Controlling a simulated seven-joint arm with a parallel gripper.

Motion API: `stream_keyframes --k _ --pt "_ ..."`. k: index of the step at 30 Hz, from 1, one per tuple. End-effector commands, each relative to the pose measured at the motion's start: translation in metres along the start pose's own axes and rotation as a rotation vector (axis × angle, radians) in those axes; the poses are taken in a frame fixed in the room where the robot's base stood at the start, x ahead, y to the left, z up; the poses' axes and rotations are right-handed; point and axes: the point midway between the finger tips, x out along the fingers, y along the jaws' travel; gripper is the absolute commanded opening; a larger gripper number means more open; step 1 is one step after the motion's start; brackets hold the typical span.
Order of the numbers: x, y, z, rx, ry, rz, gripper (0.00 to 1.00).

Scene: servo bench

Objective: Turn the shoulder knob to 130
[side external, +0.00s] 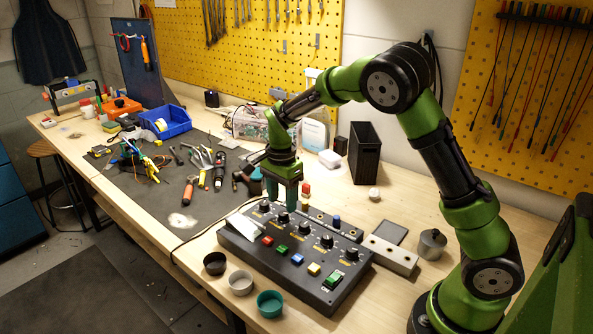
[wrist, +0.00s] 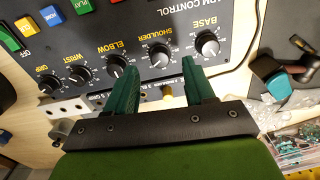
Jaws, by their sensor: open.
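The control box (side external: 262,268) is a black panel with a row of dark knobs on top and coloured buttons along its front. The shoulder knob (side external: 283,217) is second from the left in the side view. In the wrist view the labels are upside down, and the shoulder knob (wrist: 160,54) lies between the elbow knob (wrist: 117,62) and the base knob (wrist: 207,44). My gripper (side external: 282,206) is open, pointing down over it. In the wrist view its green fingertips (wrist: 159,66) stand apart, to either side of the shoulder knob. Contact and the pointer's reading cannot be told.
Three small bowls, dark (side external: 215,263), grey (side external: 240,283) and teal (side external: 270,304), stand before the box. A metal block (side external: 390,256) and a metal pot (side external: 432,243) are to its right. Tools and a blue bin (side external: 167,122) lie on the left bench.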

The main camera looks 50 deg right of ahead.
Motion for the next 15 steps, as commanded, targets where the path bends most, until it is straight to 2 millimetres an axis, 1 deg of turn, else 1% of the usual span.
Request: stream_keyframes --k 1,9,12,15 --pt "-0.015 -0.001 0.0 -0.001 -0.001 -0.007 0.54" --pt "-0.081 -0.001 0.0 0.0 0.0 -0.006 0.54" --pt "-0.1 -0.001 0.0 0.001 0.0 -0.003 0.54" --pt "-0.114 0.0 0.0 0.0 0.001 -0.002 0.54"
